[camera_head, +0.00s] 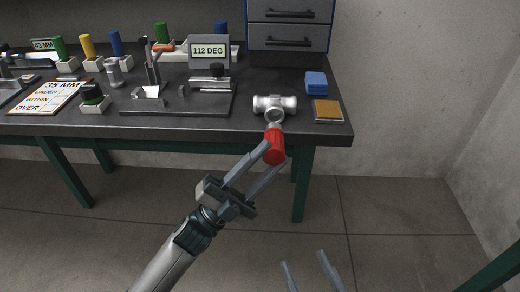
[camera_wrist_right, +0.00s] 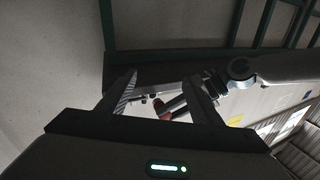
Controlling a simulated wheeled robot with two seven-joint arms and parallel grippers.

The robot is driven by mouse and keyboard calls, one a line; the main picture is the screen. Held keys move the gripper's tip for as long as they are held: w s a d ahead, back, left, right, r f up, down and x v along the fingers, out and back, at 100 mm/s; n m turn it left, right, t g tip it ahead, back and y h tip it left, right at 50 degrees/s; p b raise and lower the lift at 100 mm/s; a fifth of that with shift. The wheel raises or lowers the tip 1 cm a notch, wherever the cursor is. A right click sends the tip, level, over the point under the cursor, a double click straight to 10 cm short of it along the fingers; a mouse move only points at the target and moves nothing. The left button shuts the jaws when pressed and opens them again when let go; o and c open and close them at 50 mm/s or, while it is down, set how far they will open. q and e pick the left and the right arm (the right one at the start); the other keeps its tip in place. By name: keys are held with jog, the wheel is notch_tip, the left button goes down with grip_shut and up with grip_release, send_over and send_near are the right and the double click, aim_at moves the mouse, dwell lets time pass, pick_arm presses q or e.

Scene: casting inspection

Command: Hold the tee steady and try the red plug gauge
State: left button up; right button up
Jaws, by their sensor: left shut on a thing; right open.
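The tee (camera_head: 289,103), a silvery pipe fitting, shows at the right front of the bench, with its round branch facing me. The red plug gauge (camera_head: 274,147) is just below the branch, in front of the bench edge. My left gripper (camera_head: 268,154) is shut on the red gauge. The gauge's upper end overlaps the branch in the picture; I cannot tell whether it is inserted. My right gripper (camera_head: 303,258) is open and empty, low at the bottom, well apart from the tee. In the right wrist view a dark red piece (camera_wrist_right: 165,115) shows dimly beyond its fingers.
A grey fixture plate (camera_head: 160,109) with a "112 DEG" display (camera_head: 209,51) stands left of the tee. A blue block (camera_head: 316,82) and an orange-brown pad (camera_head: 327,111) lie to its right. A "35 MM" card (camera_head: 50,96) and several coloured gauges stand farther left.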

pick_arm(q)
jog(key=shift+s, duration=0.15)
pick_arm(e)
jog(key=shift+r, duration=0.2)
pick_arm(q)
jog(key=shift+w, duration=0.2)
pick_arm(e)
jog(key=shift+r, duration=0.15)
pick_arm(q)
jog(key=shift+w, duration=0.6)
pick_arm(e)
jog(key=shift+s+r+t+y, duration=0.15)
jog(key=shift+r+t, duration=0.15)
jog(key=shift+r, duration=0.2)
jog(key=shift+s+r+t+y, duration=0.15)
jog(key=shift+r+t, duration=0.15)
jog(key=shift+r, duration=0.15)
jog(key=shift+a+f, duration=0.15)
pick_arm(q)
jog(key=shift+r, duration=0.1)
